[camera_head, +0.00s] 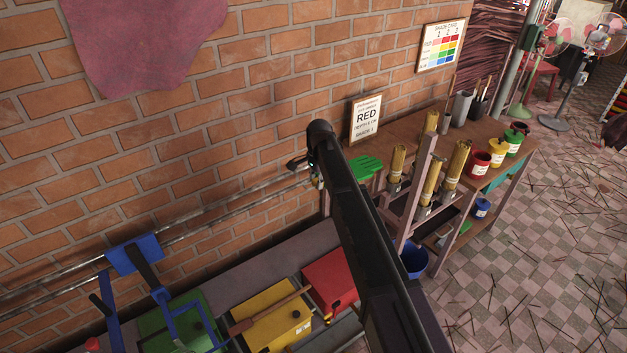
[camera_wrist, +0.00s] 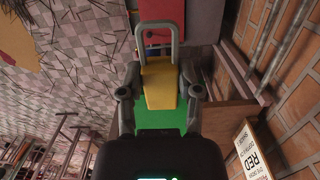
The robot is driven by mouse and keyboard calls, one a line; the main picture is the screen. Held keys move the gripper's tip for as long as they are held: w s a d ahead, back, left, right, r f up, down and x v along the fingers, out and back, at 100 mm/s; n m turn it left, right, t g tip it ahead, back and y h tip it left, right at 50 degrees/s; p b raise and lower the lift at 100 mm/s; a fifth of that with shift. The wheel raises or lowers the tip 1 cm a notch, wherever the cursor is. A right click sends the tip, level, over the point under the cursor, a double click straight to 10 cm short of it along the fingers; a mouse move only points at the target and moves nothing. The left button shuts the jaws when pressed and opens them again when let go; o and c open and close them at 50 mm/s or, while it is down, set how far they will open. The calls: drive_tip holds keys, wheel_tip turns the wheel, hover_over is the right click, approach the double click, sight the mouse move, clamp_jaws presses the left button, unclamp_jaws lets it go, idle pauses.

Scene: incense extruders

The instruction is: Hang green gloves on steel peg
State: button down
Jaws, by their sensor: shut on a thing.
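The green gloves (camera_head: 366,166) show in the head view just right of my dark arm, near the left end of the workbench. In the wrist view their green part (camera_wrist: 158,118) lies between and below the fingers of my gripper (camera_wrist: 158,92). A yellow part (camera_wrist: 160,82) with a grey loop (camera_wrist: 160,38) extends past the fingertips; it seems to belong to the gloves. My gripper is shut on the gloves. I cannot clearly pick out the steel peg in either view.
Pipes (camera_head: 215,216) run along the brick wall, with a blue plate (camera_head: 122,259) at left. Green, yellow and red machines (camera_head: 328,279) stand below. The workbench (camera_head: 420,133) holds brass cylinders, coloured pots and a RED sign (camera_head: 366,117).

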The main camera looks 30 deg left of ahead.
drive_tip(key=d+r+m+g+y+b, duration=0.1)
drive_tip(key=d+r+m+y+b, duration=0.3)
drive_tip(key=d+y, duration=0.4)
drive_tip(key=d+r+m+g+y+b, duration=0.1)
drive_tip(key=d+r+m+y+b, duration=0.3)
drive_tip(key=d+y, duration=0.5)
drive_tip(key=d+m+b, duration=0.2)
drive_tip(key=d, duration=0.2)
drive_tip(key=shift+r+g+y, duration=0.15)
drive_tip(key=shift+g+y, duration=0.15)
drive_tip(key=shift+d, duration=0.25)
